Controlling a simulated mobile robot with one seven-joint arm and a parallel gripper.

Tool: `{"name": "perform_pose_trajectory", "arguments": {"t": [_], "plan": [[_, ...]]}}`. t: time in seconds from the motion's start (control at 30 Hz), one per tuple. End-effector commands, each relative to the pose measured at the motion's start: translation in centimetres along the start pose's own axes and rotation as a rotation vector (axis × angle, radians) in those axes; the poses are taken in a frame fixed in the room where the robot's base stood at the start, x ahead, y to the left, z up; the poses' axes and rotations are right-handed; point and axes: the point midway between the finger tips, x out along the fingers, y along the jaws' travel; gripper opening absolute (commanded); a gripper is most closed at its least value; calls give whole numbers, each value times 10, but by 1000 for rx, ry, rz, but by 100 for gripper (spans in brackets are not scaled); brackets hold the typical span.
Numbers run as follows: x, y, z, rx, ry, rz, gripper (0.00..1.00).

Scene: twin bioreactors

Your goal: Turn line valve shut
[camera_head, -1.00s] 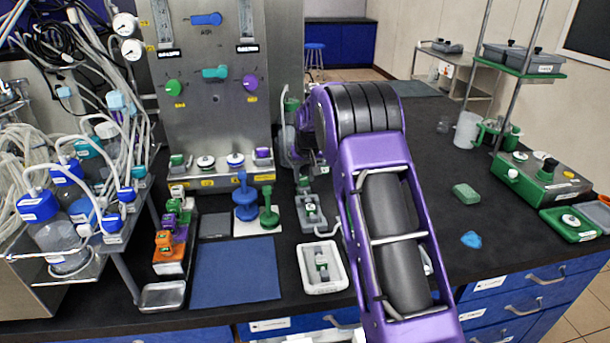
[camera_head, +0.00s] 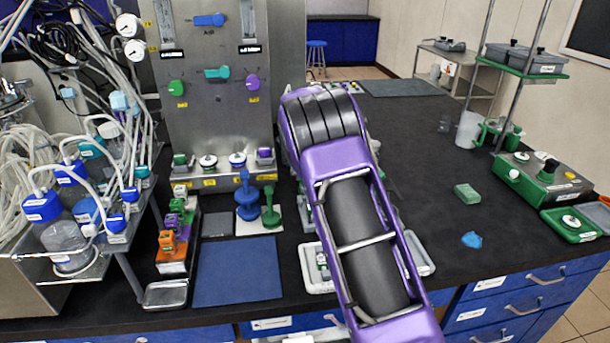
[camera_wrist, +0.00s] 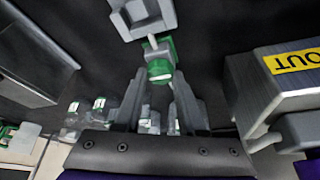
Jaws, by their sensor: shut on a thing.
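In the wrist view, a small green and white fitting (camera_wrist: 158,68), which looks like the line valve, lies between the fingertips of my gripper (camera_wrist: 159,80). The fingers are shut on it from both sides. A pale grey block (camera_wrist: 142,14) sits just beyond it, joined by a short white stem. In the head view my purple arm hides the gripper and this fitting, so the valve's angle cannot be told there.
A metal block with a yellow OUT label (camera_wrist: 292,62) stands close on the right in the wrist view. The steel panel (camera_head: 215,120) carries several coloured handles. A blue mat (camera_head: 237,272) and a pale tray (camera_head: 312,268) lie in front.

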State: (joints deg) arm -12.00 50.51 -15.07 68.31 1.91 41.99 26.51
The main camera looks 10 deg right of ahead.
Motion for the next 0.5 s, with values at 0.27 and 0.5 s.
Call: {"name": "perform_pose_trajectory", "arguments": {"t": [0.27,0.5], "plan": [[1,0,1,2,-2,0,50],[0,0,0,1,-1,0,69]]}}
